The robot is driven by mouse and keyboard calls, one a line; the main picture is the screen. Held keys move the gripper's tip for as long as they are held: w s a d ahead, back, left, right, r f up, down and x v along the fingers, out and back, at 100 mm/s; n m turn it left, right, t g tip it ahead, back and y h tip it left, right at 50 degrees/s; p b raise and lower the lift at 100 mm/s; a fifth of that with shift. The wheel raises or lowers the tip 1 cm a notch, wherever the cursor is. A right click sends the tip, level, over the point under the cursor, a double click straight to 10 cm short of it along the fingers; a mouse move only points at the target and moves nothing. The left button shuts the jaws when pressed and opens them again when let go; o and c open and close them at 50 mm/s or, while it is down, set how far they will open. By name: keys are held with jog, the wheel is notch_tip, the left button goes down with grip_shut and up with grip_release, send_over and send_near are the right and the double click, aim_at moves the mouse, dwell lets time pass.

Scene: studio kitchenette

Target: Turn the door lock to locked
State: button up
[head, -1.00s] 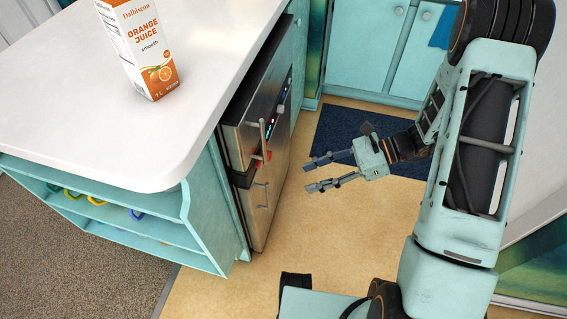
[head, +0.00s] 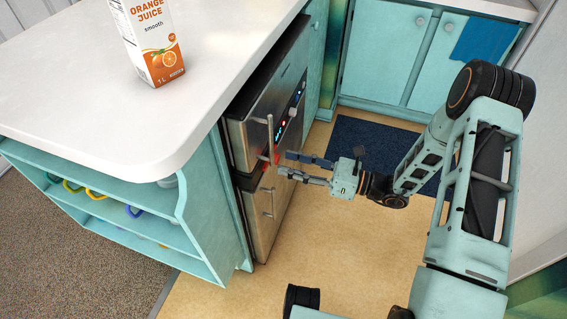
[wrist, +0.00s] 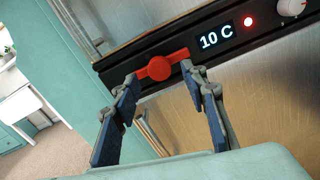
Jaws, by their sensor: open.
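The door lock is a red round hub with a bar through it (wrist: 160,69), on the dark panel of the steel appliance. In the wrist view its bar lies slightly tilted, roughly along the panel. It also shows in the head view as a small red patch (head: 276,156), partly hidden. My gripper (wrist: 160,75) is open, with one fingertip near each end of the bar; I cannot tell whether they touch it. In the head view my gripper (head: 284,163) reaches left to the appliance front (head: 263,190).
The panel has a display reading 10 C (wrist: 215,38), a red light (wrist: 248,21) and a white knob (wrist: 291,7). A white counter (head: 90,110) with an orange juice carton (head: 150,45) overhangs the left. Floor (head: 330,240) is clear below my arm.

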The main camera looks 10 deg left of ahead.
jog(key=shift+w+a, duration=0.1)
jog(key=shift+a, duration=1.15)
grip_shut()
